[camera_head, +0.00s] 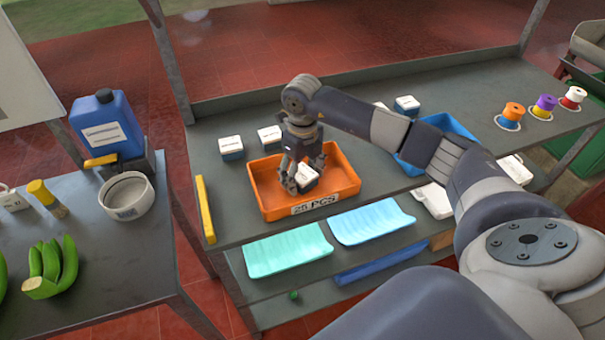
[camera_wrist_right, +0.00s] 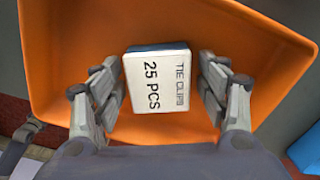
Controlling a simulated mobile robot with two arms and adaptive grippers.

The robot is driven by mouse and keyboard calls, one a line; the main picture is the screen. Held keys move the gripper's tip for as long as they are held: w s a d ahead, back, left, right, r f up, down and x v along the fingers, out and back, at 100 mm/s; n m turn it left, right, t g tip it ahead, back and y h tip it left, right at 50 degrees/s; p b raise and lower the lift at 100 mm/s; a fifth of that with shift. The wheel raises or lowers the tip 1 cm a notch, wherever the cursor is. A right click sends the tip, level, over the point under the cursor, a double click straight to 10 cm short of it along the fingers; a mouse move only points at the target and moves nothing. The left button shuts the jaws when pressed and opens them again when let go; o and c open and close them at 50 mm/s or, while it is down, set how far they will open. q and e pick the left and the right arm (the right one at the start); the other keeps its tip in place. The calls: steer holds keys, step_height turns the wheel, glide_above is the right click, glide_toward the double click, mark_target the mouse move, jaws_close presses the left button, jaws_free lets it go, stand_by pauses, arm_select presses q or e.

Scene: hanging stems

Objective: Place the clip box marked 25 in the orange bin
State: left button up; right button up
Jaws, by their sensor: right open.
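The clip box (camera_wrist_right: 157,82) has a white lid that reads "TIE CLIPS 25 PCS" and a dark blue lower part. It lies inside the orange bin (camera_wrist_right: 75,40), between the fingers of my right gripper (camera_wrist_right: 160,95). The fingers are open, with a gap on each side of the box. In the head view my right gripper (camera_head: 300,185) reaches down into the orange bin (camera_head: 345,178), and the clip box (camera_head: 308,174) shows beside its fingers. The bin's front label reads "25 PCS". My left gripper is not in view.
More white-lidded boxes (camera_head: 231,147) stand behind the orange bin. A blue bin (camera_head: 455,127) stands to its right, partly hidden by my right arm. Teal trays (camera_head: 288,250) are on a lower level in front. A side table (camera_head: 90,270) holds a blue jug (camera_head: 107,126) and bananas (camera_head: 52,265).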

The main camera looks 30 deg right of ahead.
mark_target(303, 174)
steer(key=shift+r, duration=0.55)
step_height(303, 174, up, 11)
steer(key=b, duration=0.3)
